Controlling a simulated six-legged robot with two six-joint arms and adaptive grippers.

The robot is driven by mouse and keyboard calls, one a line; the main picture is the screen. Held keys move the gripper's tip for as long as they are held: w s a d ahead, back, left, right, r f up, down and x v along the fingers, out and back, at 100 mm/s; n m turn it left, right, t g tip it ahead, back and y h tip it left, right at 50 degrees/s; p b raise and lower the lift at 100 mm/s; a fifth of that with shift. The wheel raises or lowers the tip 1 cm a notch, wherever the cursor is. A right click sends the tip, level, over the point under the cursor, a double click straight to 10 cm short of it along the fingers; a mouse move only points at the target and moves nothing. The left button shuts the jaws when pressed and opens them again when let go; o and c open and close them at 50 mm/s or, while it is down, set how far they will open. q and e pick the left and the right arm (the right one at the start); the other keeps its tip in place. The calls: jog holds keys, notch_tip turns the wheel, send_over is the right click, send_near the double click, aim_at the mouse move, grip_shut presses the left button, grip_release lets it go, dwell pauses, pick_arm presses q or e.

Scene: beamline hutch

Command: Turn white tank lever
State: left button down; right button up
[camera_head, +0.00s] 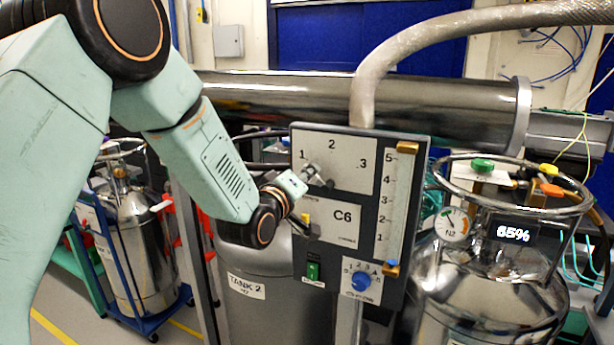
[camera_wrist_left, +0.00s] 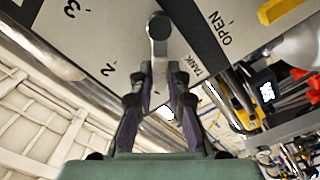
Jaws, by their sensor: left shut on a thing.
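The white tank plate (camera_head: 336,150), marked 1, 2 and 3, sits at the top of a dark upright panel. Its grey metal lever (camera_head: 318,172) is partly covered by my left gripper (camera_head: 308,178), which reaches in from the left just below the 1. In the left wrist view the lever's round end (camera_wrist_left: 159,26) shows at the top, and its shaft runs down between the fingers. My left gripper (camera_wrist_left: 160,72) is shut on the lever there. The lever seems to point toward the 1 side; the exact angle is partly hidden. My right gripper is not in view.
A scale (camera_head: 392,200) runs along the panel's right. A metal hose (camera_head: 380,70) rises behind. Steel tanks (camera_head: 137,235) stand on both sides.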

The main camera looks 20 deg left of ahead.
pick_arm(q)
jog(key=c, duration=1.3)
grip_release()
jog(key=shift+w, duration=0.15)
jog(key=s, duration=1.2)
jog(key=shift+a, duration=0.25)
jog(key=shift+s, duration=0.15)
